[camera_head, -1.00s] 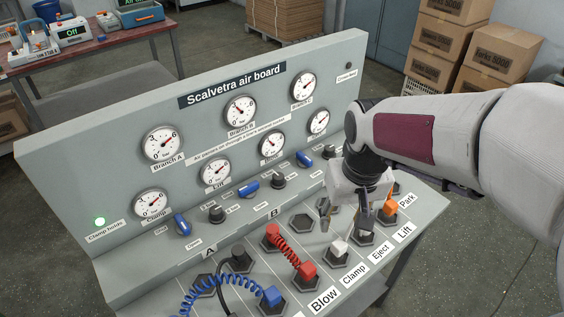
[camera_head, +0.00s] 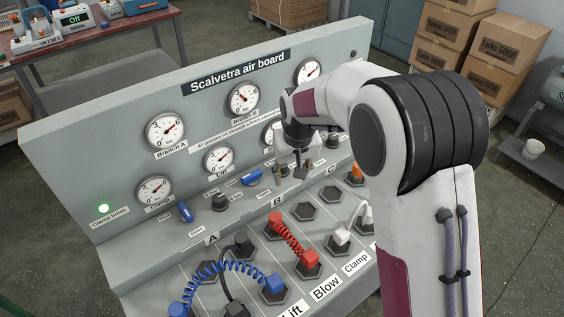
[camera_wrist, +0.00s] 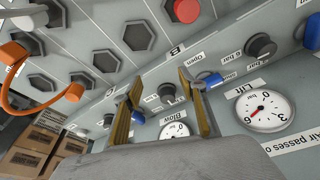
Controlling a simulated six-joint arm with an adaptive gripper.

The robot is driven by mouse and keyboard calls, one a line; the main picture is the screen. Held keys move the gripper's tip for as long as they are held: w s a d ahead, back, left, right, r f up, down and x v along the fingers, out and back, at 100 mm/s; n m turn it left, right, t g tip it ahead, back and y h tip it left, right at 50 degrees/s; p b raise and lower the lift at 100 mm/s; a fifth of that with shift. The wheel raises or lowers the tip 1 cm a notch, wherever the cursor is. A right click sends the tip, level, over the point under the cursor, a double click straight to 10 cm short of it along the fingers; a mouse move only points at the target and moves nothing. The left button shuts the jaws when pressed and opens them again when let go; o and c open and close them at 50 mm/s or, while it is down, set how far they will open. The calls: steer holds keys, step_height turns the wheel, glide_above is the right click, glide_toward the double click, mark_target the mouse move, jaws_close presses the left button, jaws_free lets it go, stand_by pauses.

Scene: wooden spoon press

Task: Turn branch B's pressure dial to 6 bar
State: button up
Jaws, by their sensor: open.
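Branch B's gauge (camera_head: 243,99) is a round white dial on the upright panel; its needle is too small to read exactly. Branch B's pressure dial is a black round knob (camera_wrist: 165,92) on the ledge below. My gripper (camera_head: 292,172) is over it in the head view and largely hides it. In the wrist view my gripper (camera_wrist: 160,80) is open, with one finger on each side of the knob. I cannot tell whether the fingers touch it. Branch B's blue lever (camera_head: 252,178) is beside the right finger in the wrist view (camera_wrist: 208,80).
Branch A's black dial (camera_head: 220,201) and blue lever (camera_head: 185,212) are to the left. Another black dial (camera_head: 333,140) is to the right. Red (camera_head: 290,238) and blue (camera_head: 225,272) hoses fill sockets in front. An orange cable (camera_wrist: 15,95) loops at the wrist view's left.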

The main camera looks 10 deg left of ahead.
steer(key=w+a+r+t, duration=0.1)
steer(key=w+a+r, duration=0.1)
steer(key=w, duration=0.3)
steer(key=shift+w+a+r+t+y, duration=0.3)
steer(key=shift+w+r+y, duration=0.05)
steer(key=shift+r+y, duration=0.1)
steer(key=shift+f, duration=0.1)
steer(key=shift+x, duration=3.8)
steer(key=c, duration=1.1)
